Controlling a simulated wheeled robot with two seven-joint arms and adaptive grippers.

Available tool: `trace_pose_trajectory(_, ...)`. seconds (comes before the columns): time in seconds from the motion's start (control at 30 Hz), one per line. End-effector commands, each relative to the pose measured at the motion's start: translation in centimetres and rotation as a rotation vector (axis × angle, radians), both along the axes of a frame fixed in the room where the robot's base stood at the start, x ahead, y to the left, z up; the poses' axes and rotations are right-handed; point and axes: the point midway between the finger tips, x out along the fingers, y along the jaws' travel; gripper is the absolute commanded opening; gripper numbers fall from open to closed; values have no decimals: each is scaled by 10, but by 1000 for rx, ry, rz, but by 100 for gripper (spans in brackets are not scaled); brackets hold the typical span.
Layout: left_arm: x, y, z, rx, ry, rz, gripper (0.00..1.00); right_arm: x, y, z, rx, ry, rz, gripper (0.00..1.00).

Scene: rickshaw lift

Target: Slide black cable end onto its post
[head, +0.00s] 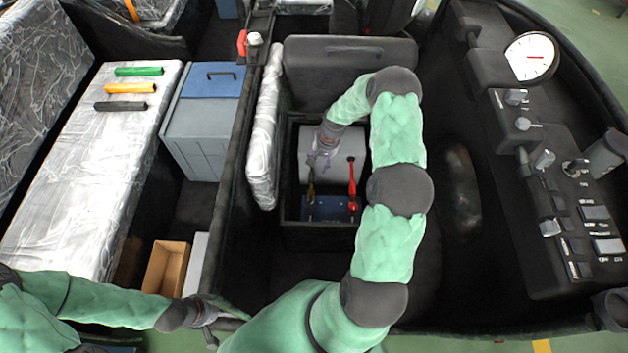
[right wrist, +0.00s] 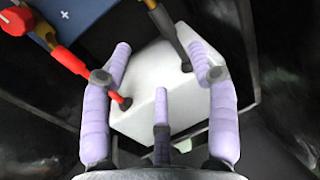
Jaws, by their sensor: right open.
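The black cable (head: 311,188) is a short dark lead beside the red cable (head: 351,180) in the compartment, over the blue battery (head: 330,208). In the right wrist view the black cable (right wrist: 168,28) leaves the white box (right wrist: 145,120) and runs out at the top edge. Its far end and its post are out of that view. The red cable's end (right wrist: 14,20) lies on the battery (right wrist: 65,18). My right gripper (head: 320,158) is open above the box, its fingers spread with the black cable near one fingertip. My left gripper (head: 210,333) is at the lower left; its jaws are unclear.
Dark compartment walls and a plastic-wrapped seat side (head: 264,130) stand close around my right arm. A control panel with a gauge (head: 530,57) is at the right. Green (head: 139,71), orange (head: 130,88) and black (head: 120,106) grips lie on the wrapped bench (head: 85,170).

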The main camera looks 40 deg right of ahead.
Motion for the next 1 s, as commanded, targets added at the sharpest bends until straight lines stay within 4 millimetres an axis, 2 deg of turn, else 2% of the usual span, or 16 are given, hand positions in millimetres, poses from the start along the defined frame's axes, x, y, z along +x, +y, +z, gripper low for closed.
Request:
trace_pose_trajectory(0.27, 0, 0, -8, 0, -1, 0, 40, 2, 2, -19, 0, 0, 1, 59)
trace_pose_trajectory(0.7, 0, 0, -33, 0, -1, 0, 40, 11, 13, -91, 0, 0, 1, 59)
trace_pose_trajectory(1.0, 0, 0, -38, 0, -1, 0, 40, 14, 16, -108, -1, -2, 0, 59)
